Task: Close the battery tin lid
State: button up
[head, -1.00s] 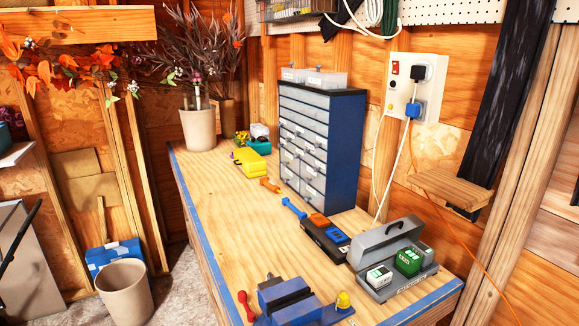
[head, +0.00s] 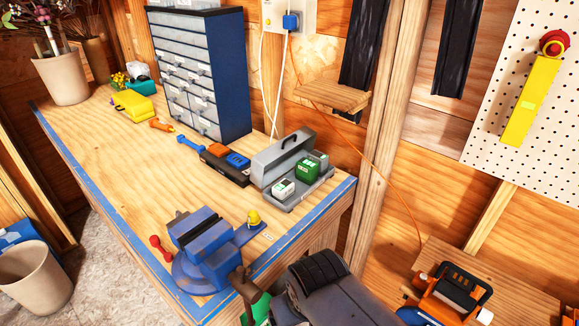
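The grey battery tin (head: 312,188) stands on the workbench near its right end. Its lid (head: 283,153) is open, raised along the back side of the tin, with a dark handle on it. A green battery (head: 306,169) and a white-and-green battery (head: 283,188) sit in the tin and stick up above its low rim. My gripper cannot be made out in the head view, and nothing is seen touching the tin or its lid.
On the workbench (head: 105,150), a blue vise (head: 205,250) stands in front of the tin. A black case (head: 224,170) with orange and blue parts lies left of it. A blue drawer cabinet (head: 220,75) stands behind. A dark wheeled object (head: 320,275) is below the bench's right end.

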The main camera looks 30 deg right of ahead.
aim_at(285, 151)
jog(key=i+l+z, duration=0.15)
jog(key=z, duration=0.2)
jog(key=i+l+z, duration=0.2)
jog(key=l+z, duration=0.15)
